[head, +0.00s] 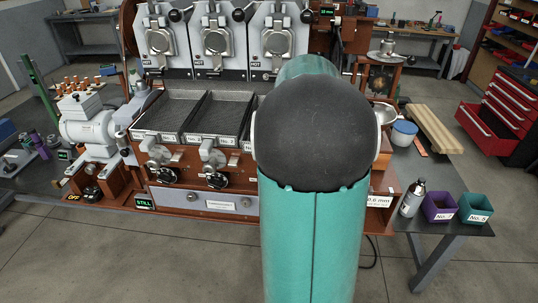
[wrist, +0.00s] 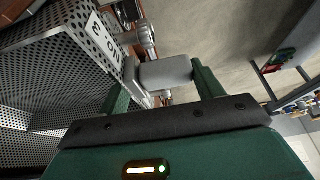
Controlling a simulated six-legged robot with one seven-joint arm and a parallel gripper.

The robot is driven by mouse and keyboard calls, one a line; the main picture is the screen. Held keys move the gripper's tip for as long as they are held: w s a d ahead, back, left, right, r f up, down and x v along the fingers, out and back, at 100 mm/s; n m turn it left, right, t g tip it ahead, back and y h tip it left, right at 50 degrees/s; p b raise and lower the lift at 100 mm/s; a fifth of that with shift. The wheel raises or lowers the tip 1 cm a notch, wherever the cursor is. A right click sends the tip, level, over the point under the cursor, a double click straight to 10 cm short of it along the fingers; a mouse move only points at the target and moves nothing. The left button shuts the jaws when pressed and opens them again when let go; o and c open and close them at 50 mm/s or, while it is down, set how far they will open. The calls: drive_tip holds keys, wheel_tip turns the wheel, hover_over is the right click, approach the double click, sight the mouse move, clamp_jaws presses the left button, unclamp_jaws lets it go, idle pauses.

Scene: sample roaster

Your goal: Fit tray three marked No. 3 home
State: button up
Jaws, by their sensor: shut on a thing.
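Tray No. 3 (wrist: 60,70) shows in the wrist view as a perforated metal tray with a white label (wrist: 104,38) reading No. 3. The picture is turned, so the label appears sideways. A grey handle (wrist: 165,73) sticks out from its front. My gripper (wrist: 163,84) is shut on this handle, one green finger on each side. In the head view my arm hides the gripper and most of the area around tray No. 3. Two dark trays, a left one (head: 180,108) and a right one (head: 220,116), sit side by side in the roaster there. How far tray No. 3 is seated cannot be told.
Three round drum fronts stand behind the trays. At right are a bottle (head: 412,198), a purple bin (head: 438,208) and a green bin (head: 474,209). The floor in front is clear.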

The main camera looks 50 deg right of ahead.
drive_tip(key=shift+w+d, duration=0.95)
drive_tip(key=shift+d, duration=0.3)
drive_tip(key=o, duration=1.4)
drive_tip(key=shift+c, duration=0.2)
drive_tip(key=v, duration=1.4)
drive_tip(key=shift+a, duration=0.15)
drive_tip(key=a+f+m+h, duration=0.1)
drive_tip(key=a+m, duration=0.3)
drive_tip(key=a, duration=1.9)
drive_tip(key=s+a+f+m+t+h, duration=0.1)
drive_tip(key=s+a+f, duration=0.2)
drive_tip(key=a, duration=0.4)
drive_tip(key=s+a+f+m+t, duration=0.1)
drive_tip(key=s+a+f+m, duration=0.1)
drive_tip(key=s+a+f, duration=0.2)
drive_tip(key=s+a, duration=0.1)
drive_tip(key=a, duration=0.2)
drive_tip(key=shift+s+f+m+h, duration=0.15)
drive_tip(key=shift+s+m+h, duration=0.15)
drive_tip(key=shift+h, duration=0.1)
